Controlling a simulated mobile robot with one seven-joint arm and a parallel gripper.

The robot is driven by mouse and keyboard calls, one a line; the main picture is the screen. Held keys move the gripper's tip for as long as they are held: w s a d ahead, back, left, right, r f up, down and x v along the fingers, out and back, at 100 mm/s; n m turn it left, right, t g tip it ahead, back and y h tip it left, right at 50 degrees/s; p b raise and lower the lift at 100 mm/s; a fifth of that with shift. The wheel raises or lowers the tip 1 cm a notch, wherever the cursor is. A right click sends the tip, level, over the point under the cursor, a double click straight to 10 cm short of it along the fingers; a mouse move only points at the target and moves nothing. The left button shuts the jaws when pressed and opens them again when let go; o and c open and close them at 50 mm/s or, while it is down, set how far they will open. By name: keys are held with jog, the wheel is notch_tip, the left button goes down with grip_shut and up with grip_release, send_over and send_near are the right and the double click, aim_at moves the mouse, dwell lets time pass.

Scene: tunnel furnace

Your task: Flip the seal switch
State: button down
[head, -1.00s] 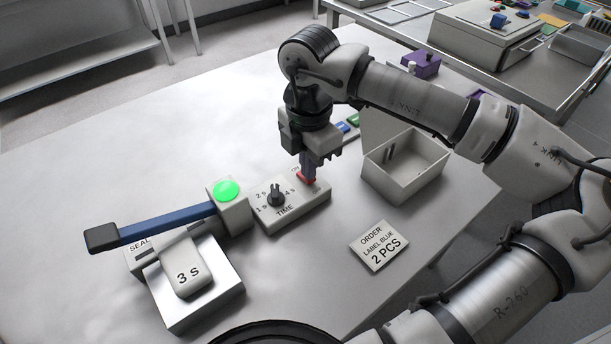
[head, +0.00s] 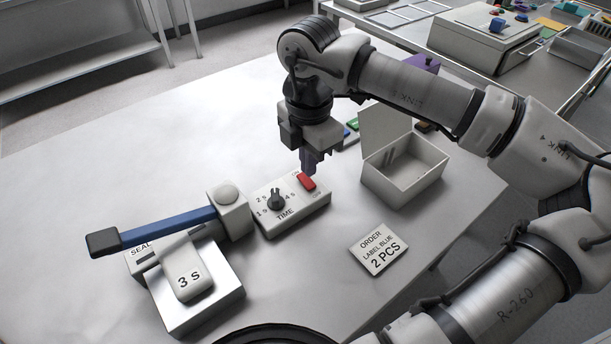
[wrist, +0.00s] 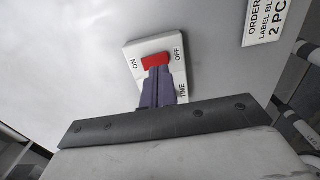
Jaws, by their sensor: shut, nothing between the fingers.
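The red switch (head: 307,182) sits on the control box (head: 290,215), with a black dial marked TIME (head: 277,199). In the wrist view the red switch (wrist: 155,61) lies between the words ON and OFF. Its tilt is hard to tell. My gripper (head: 312,168) is shut and empty, just behind and above the switch. In the wrist view its fingertips (wrist: 158,72) overlap the switch's near edge; contact is unclear.
An open box (head: 405,178) stands right of the control box. A card (head: 380,248) reads ORDER LABEL BLUE 2 PCS. Small green and blue pieces (head: 351,125) lie behind my gripper. The left part of the table (head: 100,180) is clear.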

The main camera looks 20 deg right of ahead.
aim_at(308, 182)
jog(key=shift+r+p, duration=0.8)
jog(key=shift+r, duration=1.35)
